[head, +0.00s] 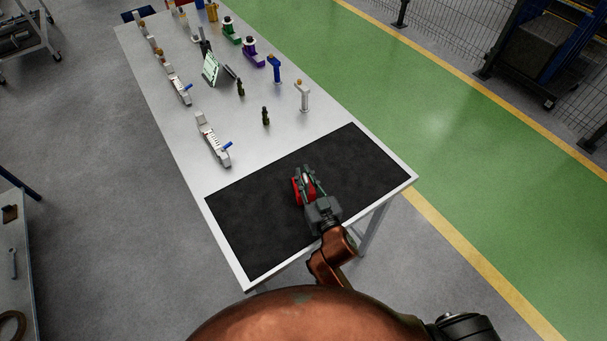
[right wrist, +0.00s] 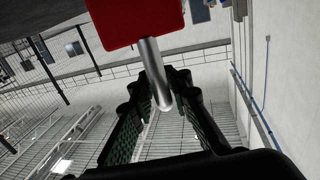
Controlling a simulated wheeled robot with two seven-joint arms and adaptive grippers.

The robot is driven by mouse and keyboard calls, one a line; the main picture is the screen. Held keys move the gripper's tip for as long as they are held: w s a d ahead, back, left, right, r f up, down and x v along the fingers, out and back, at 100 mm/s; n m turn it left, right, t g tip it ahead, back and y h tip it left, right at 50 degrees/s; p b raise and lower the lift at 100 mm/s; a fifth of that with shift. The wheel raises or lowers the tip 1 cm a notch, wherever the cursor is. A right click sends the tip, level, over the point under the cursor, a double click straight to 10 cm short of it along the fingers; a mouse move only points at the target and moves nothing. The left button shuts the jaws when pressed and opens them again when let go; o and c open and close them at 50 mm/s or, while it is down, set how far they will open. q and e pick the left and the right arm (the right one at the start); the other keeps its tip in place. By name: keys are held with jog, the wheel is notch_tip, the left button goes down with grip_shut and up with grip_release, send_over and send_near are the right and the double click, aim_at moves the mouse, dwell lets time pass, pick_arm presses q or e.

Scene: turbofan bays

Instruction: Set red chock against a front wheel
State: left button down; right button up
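The red chock (head: 297,190) shows over the black mat (head: 250,225) at the near end of the table, partly hidden by my right gripper (head: 306,178). In the right wrist view the red chock (right wrist: 135,20) fills the top, and its metal rod handle (right wrist: 156,75) reaches between the fingers of my right gripper (right wrist: 167,85). The fingers look closed on the rod. No mat shows behind the chock there, so it looks held clear. My left gripper is not in view. I cannot make out which wheel is the front wheel.
The white table (head: 180,140) carries grey fixtures (head: 212,140), dark bottle-like items (head: 265,116), a tablet (head: 211,69) and coloured handled parts (head: 275,68). A wheeled cart (head: 30,45) stands at upper left. A blue-framed machine (head: 535,55) stands behind mesh fencing. The green walkway (head: 440,120) is clear.

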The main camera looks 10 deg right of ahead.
jog(key=o, duration=0.4)
jog(key=shift+c, duration=0.2)
